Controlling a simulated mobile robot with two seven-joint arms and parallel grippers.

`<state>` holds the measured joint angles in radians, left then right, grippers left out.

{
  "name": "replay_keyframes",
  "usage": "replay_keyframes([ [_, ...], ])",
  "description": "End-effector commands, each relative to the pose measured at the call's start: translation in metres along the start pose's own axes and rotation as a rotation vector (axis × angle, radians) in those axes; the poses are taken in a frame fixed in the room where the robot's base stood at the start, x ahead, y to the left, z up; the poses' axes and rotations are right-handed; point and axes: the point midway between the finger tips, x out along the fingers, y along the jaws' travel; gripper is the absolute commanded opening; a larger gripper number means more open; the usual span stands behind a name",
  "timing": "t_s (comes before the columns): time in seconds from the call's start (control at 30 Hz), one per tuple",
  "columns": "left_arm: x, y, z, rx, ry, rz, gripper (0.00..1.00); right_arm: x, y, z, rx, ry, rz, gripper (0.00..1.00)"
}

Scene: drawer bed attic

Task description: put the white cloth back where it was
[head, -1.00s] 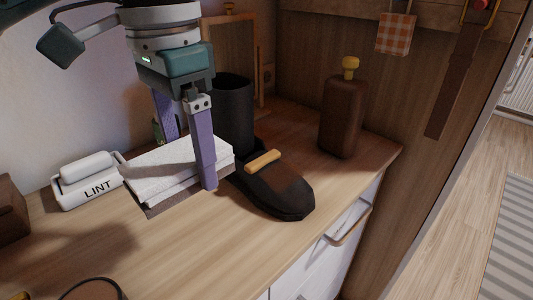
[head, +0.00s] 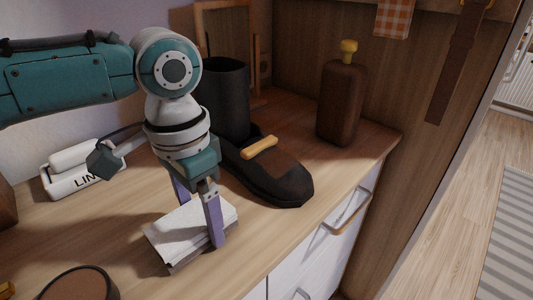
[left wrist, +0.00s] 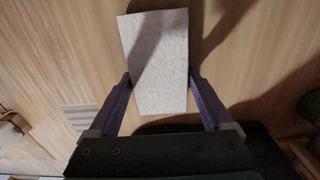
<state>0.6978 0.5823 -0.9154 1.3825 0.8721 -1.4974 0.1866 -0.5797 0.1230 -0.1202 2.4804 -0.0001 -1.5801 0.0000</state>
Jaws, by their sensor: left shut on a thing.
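The white cloth (head: 178,232) is a folded, layered stack near the front edge of the wooden top. My left gripper (head: 200,223) points down and is shut on it, one purple finger on each side. In the left wrist view the cloth (left wrist: 158,40) is a pale rectangle between the fingers (left wrist: 158,82). The far finger is partly hidden behind the cloth in the head view. I cannot tell whether the cloth touches the top or hangs just above it. My right gripper is not in view.
A black boot (head: 228,100) with a wooden-handled brush (head: 259,148) on it stands behind the cloth. A white LINT box (head: 75,185) is at the left, a round brown-topped tin (head: 78,284) at front left, a brown bottle (head: 341,105) at back right. Bare wood lies left of the cloth.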

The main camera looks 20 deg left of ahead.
Motion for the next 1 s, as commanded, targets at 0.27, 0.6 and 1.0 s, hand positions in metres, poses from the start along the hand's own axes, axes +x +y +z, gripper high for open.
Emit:
replay_keyframes([
  [0.27,0.003,0.000,0.000,0.000,0.000,0.000,0.95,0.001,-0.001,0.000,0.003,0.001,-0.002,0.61],
  [0.6,-0.001,0.000,0.000,-0.001,0.001,-0.001,1.00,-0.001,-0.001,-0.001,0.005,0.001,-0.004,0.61],
  [1.0,-0.081,-0.001,-0.001,0.000,0.003,-0.001,1.00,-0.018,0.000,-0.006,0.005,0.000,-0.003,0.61],
])
